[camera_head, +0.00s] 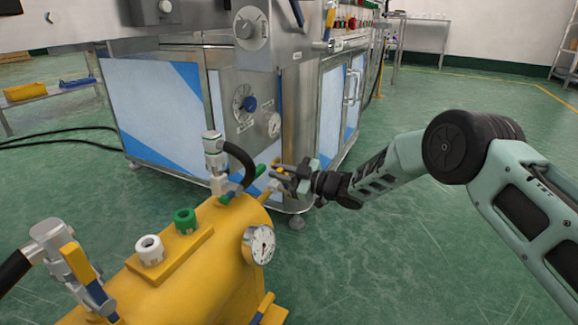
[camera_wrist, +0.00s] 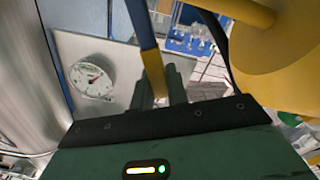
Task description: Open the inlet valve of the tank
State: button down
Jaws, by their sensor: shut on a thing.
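The yellow tank (camera_head: 215,270) stands at the lower left in the head view. A metal valve (camera_head: 216,165) with a black hose rises from its far end, close to my gripper (camera_head: 281,177). A second metal valve (camera_head: 60,250) with a yellow and blue lever (camera_head: 84,270) sits at the near end. In the wrist view, a blue and yellow lever (camera_wrist: 148,50) runs down to my gripper (camera_wrist: 162,88), which is shut on its yellow part. The dark jaws hide the lever's lower end. I cannot read which valve is labelled inlet.
A pressure gauge (camera_head: 260,244), a white cap (camera_head: 150,250) and a green cap (camera_head: 185,220) are on the tank. A steel machine cabinet (camera_head: 165,105) stands just behind my gripper, with a dial and a gauge (camera_head: 274,125).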

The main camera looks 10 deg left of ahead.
jog(key=s+a+f+n+b, duration=0.1)
jog(key=s+f+n, duration=0.4)
jog(key=f+n, duration=0.4)
jog(key=shift+a+n+b, duration=0.3)
jog(key=shift+n, duration=1.5)
jog(key=c, duration=1.4)
grip_release()
jog(key=shift+r, duration=0.1)
jog(key=p+v, duration=0.8)
jog(key=v, duration=0.9)
jog(key=shift+s+d, duration=0.1)
jog(key=shift+d, duration=0.05)
